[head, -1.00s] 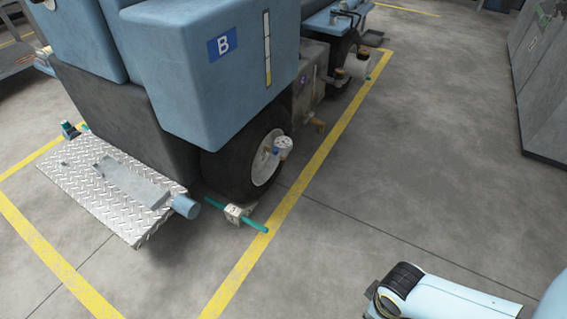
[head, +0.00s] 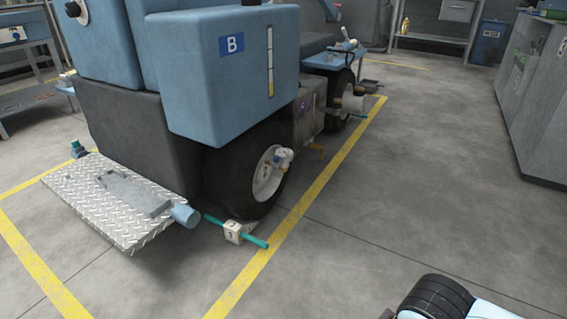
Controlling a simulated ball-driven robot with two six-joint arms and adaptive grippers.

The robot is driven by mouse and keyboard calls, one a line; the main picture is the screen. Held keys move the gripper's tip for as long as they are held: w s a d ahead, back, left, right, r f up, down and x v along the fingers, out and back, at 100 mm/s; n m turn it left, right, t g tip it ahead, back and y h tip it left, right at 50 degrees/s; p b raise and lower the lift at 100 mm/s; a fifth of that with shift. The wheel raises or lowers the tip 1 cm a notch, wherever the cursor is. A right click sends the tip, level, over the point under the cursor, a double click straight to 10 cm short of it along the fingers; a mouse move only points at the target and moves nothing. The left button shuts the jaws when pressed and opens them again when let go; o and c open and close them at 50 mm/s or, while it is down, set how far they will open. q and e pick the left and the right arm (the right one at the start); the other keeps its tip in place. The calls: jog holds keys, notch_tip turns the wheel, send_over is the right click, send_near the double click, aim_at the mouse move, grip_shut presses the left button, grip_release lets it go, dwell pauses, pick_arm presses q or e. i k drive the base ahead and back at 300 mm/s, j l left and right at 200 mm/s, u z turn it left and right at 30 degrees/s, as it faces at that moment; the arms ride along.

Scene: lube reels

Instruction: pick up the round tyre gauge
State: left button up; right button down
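I cannot clearly make out a round tyre gauge. A small white round part with a blue piece (head: 284,158) sits at the hub of the near wheel (head: 240,180) of the blue machine; it is too small to tell whether it is the gauge. Part of my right arm shows at the bottom right edge, but its gripper is not visible. My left gripper is out of view.
The blue machine marked B (head: 225,90) stands inside yellow floor lines. A silver tread-plate step (head: 90,215) juts out at left. A white block with a teal rod (head: 233,232) lies by the wheel. A grey cabinet (head: 535,110) stands at right. The floor between is clear.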

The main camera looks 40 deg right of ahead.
aim_at(286, 155)
jog(key=i+l+u, duration=0.1)
jog(key=l, duration=0.35)
jog(key=i+l+u, duration=0.15)
jog(key=l, duration=0.3)
jog(key=i+l+u, duration=0.1)
jog(key=l, duration=0.35)
jog(key=i+l+u, duration=0.15)
jog(key=l, duration=0.3)
jog(key=i+l+u, duration=0.1)
jog(key=l, duration=0.4)
